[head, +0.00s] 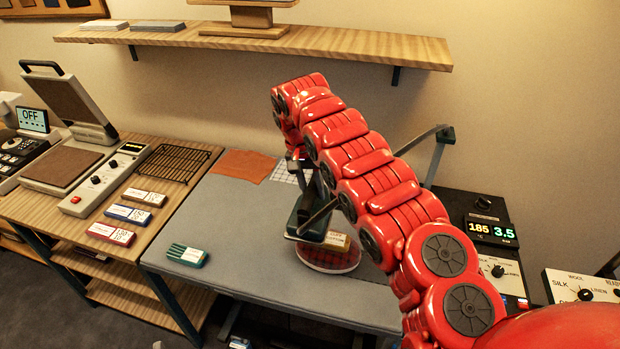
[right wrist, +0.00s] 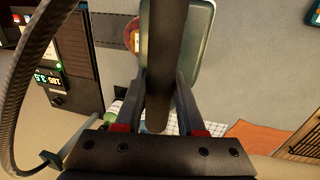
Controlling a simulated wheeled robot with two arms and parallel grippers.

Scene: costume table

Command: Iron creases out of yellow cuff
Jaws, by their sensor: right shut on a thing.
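My right gripper (right wrist: 166,85) is shut on the dark handle (right wrist: 166,50) of a grey-green iron, with one finger on each side. In the head view the iron (head: 303,222) is over the middle of the grey ironing board (head: 240,230). I cannot tell whether its sole touches anything. A red plaid piece with a pale rim (head: 325,260) lies on the board at the iron's near side, partly covered by it. A small label (head: 337,239) shows above that piece. I cannot make out a yellow cuff; the iron and my right arm hide part of the board. My left gripper is out of view.
An orange cloth (head: 243,166) and a white checked cloth (head: 284,171) lie at the board's back edge. A green striped block (head: 187,255) lies at its left. A wooden side table (head: 150,230) with a press stands left. A black control unit (head: 482,211) reading 185 stands right.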

